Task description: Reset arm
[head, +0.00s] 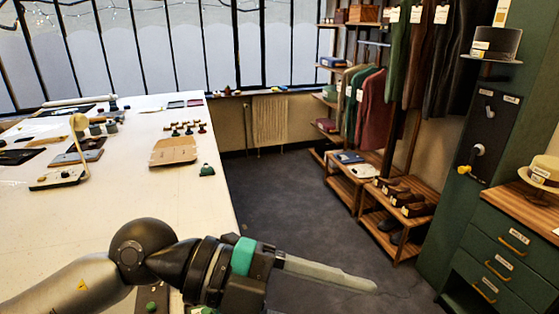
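My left arm comes in from the lower left, across the near end of the white table (150,205). My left gripper (368,285) points right, over the dark floor beyond the table's right edge. Its fingers show side-on as one long grey bar, so I cannot tell whether they are open or shut. No object shows at the fingertips. My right arm and gripper are not in view.
On the table are a brown board (174,150), rows of small dark pieces (186,128), a small green item (207,170) and a lamp (78,125). Right stand wooden shelves (395,215) with shoes and a green drawer cabinet (500,260). The floor (285,200) between is clear.

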